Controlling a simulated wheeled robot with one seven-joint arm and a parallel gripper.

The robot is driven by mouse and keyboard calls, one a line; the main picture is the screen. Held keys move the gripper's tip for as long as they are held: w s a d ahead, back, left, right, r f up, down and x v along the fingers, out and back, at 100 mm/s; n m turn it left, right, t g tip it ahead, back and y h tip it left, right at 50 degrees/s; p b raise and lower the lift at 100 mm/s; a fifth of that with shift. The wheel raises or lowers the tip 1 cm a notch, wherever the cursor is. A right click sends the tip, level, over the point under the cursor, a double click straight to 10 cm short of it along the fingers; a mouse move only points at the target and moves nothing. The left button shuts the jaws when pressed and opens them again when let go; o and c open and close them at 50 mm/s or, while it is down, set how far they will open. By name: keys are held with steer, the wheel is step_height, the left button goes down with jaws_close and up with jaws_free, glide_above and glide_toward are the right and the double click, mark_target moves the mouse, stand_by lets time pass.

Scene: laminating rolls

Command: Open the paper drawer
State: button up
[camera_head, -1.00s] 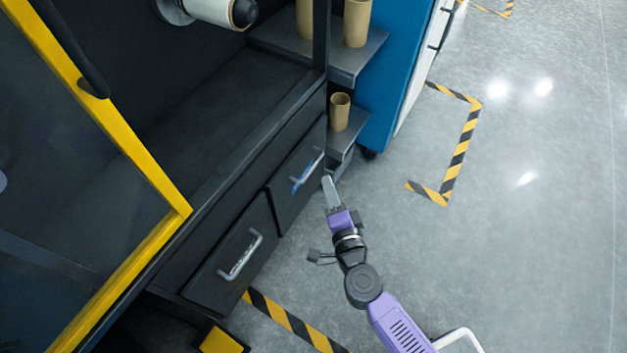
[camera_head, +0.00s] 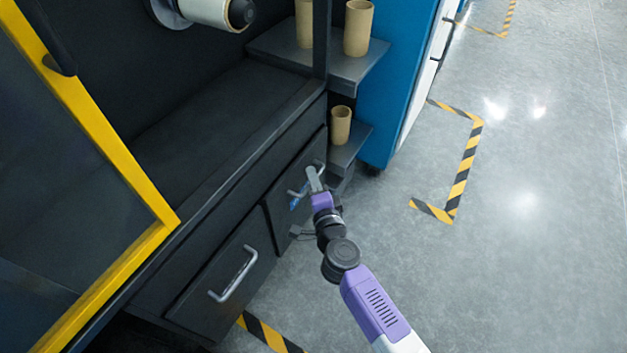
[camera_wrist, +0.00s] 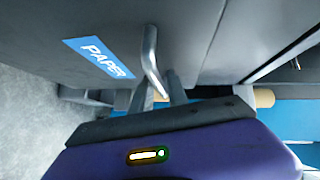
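The paper drawer (camera_head: 286,211) is the right one of two dark drawers in the machine front and looks shut. In the wrist view its face (camera_wrist: 187,28) carries a blue label (camera_wrist: 98,58) reading PAPER. Its silver bar handle (camera_wrist: 151,62) shows there, running toward my fingers. My gripper (camera_head: 314,178) is at this handle in the head view and hides part of it. In the wrist view my gripper's two fingers (camera_wrist: 157,90) stand apart, with the handle's end between or just in front of them. I cannot tell whether they touch it.
The left drawer (camera_head: 222,284) has its own silver handle (camera_head: 236,274). A grey shelf (camera_head: 349,146) with a cardboard tube (camera_head: 340,126) stands just right of the paper drawer. A yellow-framed door (camera_head: 110,150) is at left. The floor at right is clear.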

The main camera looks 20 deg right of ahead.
jaws_close()
stand_by(1.4)
